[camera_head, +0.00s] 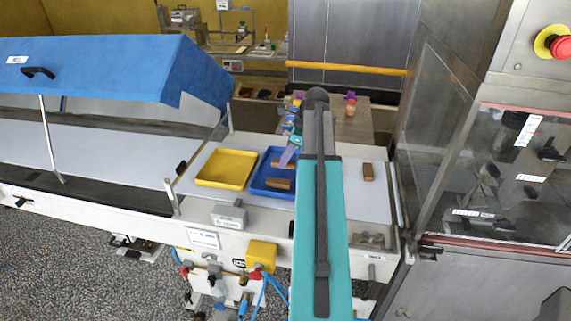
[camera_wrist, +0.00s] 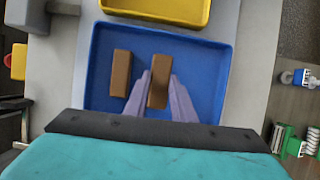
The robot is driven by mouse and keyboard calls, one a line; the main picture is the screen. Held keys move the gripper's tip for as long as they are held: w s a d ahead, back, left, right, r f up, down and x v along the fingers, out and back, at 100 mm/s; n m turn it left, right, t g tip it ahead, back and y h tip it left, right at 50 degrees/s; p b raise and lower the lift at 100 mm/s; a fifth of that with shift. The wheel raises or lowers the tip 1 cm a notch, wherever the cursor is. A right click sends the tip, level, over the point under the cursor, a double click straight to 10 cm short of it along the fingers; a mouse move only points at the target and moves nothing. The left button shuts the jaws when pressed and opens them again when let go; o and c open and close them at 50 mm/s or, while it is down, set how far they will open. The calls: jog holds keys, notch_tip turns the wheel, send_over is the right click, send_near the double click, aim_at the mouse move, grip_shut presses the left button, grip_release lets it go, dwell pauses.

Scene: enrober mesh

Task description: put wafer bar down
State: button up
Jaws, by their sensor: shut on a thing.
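My gripper (camera_wrist: 159,95) is shut on a brown wafer bar (camera_wrist: 159,72), with one pale purple finger on each side of it. The held bar is over the blue tray (camera_wrist: 205,55); I cannot tell whether it touches the tray floor. Another brown wafer bar (camera_wrist: 121,73) lies in the blue tray to the left of the held one, apart from it. In the head view the blue tray (camera_head: 259,187) is partly hidden by my arm, and a bar (camera_head: 279,184) shows in it.
A yellow tray (camera_head: 226,169) sits left of the blue tray. One more brown bar (camera_head: 367,172) lies on the light surface right of my arm. A blue hood (camera_head: 110,68) covers the conveyor at left. A glass-fronted machine (camera_head: 505,175) stands at right.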

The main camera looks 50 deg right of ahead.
jog(key=shift+f+p, duration=0.45)
jog(key=shift+f, duration=1)
jog(key=shift+f, duration=0.1)
jog(key=o, duration=0.8)
jog(key=shift+b+v, duration=1.35)
jog(key=shift+v, duration=4.8)
jog(key=shift+w+a, duration=0.1)
jog(key=shift+w, duration=0.1)
